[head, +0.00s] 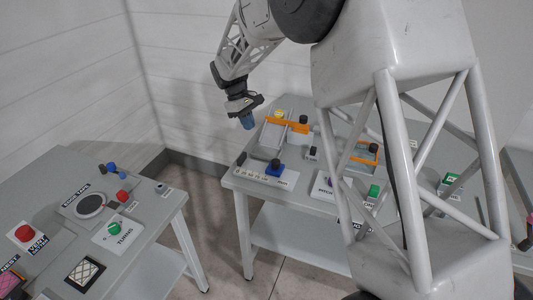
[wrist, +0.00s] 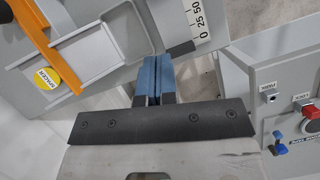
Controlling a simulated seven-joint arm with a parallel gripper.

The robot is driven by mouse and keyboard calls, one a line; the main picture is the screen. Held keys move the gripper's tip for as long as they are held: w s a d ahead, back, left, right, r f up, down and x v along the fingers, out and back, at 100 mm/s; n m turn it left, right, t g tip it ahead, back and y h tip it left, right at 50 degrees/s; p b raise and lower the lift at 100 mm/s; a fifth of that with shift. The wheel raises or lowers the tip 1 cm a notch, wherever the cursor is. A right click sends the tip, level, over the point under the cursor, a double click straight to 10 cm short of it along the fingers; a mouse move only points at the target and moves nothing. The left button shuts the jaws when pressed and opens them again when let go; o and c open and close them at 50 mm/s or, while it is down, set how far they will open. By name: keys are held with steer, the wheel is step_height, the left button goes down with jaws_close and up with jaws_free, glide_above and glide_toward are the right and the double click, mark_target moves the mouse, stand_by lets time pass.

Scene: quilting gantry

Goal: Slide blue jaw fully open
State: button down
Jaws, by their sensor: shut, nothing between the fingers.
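A blue block with a dark knob (head: 275,168) sits on a white labelled plate at the front left of the far grey table in the head view; it is the likeliest blue jaw, but its label is too small to read. It does not clearly show in the wrist view. My gripper (head: 247,122) hangs above and left of this table, apart from everything. Its two blue fingers (wrist: 152,80) are together and empty in the wrist view. A scale strip marked 0, 25, 50 (wrist: 197,18) lies beyond the fingertips, with a dark block (wrist: 180,48) beside it.
A grey tray (wrist: 100,45) and an orange bar (wrist: 38,38) lie left of the fingers in the wrist view, with a yellow disc (wrist: 46,78). A second table (head: 60,165) with buttons stands at left in the head view. A floor gap separates the tables.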

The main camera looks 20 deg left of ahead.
steer(key=shift+a+f, duration=0.1)
steer(key=shift+a, duration=0.15)
steer(key=shift+f, duration=0.1)
glide_toward(271, 166)
steer(key=a+f, duration=0.1)
steer(key=f, duration=0.1)
steer(key=a+f, duration=0.1)
steer(key=f, duration=0.1)
steer(key=shift+w+a, duration=0.15)
steer(key=shift+w, duration=0.05)
steer(key=shift+s+d+f, duration=0.1)
steer(key=shift+d, duration=0.4)
steer(key=shift+s+d, duration=0.15)
steer(key=shift+d, duration=0.35)
steer(key=shift+s+d, duration=0.2)
steer(key=shift+d, duration=0.8)
